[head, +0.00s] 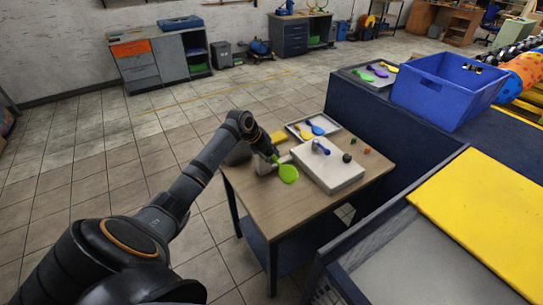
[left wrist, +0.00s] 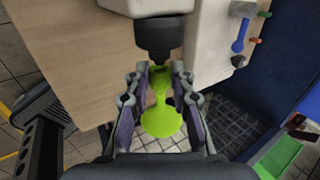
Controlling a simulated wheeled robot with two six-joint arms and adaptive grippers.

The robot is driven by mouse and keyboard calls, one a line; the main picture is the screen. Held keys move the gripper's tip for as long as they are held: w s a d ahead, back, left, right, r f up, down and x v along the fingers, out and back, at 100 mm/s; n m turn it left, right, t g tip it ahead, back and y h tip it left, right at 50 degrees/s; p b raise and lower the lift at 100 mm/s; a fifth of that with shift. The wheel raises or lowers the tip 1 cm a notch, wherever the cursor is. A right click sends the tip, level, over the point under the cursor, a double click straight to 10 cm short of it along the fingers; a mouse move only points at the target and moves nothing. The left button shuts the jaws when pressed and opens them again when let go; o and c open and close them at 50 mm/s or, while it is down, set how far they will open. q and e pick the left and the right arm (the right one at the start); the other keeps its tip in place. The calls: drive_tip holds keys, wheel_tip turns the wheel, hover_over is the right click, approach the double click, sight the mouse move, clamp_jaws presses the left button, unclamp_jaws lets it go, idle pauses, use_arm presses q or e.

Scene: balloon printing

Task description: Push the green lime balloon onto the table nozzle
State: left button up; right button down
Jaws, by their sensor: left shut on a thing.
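The green lime balloon (head: 288,174) is at the table's near-left side, beside the white box. It also shows in the left wrist view (left wrist: 162,122), with its round body toward me and its neck between the fingers. My left gripper (left wrist: 160,72) is shut on the balloon's neck. A black nozzle (left wrist: 158,36) on a pale housing is straight ahead of the fingertips. The balloon's neck end is close to the nozzle tip; I cannot tell whether it is on it or just short. My right gripper is not in view.
The wooden table (head: 300,207) carries a white box (head: 345,178) with a blue balloon (head: 320,147) on top. A tray (head: 322,123) of balloons lies behind. A blue crate (head: 440,90) stands on the dark counter to the right. The table's front strip is clear.

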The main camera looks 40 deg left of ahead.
use_arm(q)
drive_tip(key=shift+w+a+b, duration=0.25)
drive_tip(key=shift+a+b, duration=0.15)
drive_tip(key=shift+a, duration=0.25)
idle(0.7)
drive_tip(key=o, duration=0.8)
drive_tip(key=shift+r, duration=0.1)
drive_tip(key=p+v, duration=0.8)
drive_tip(key=v, duration=0.1)
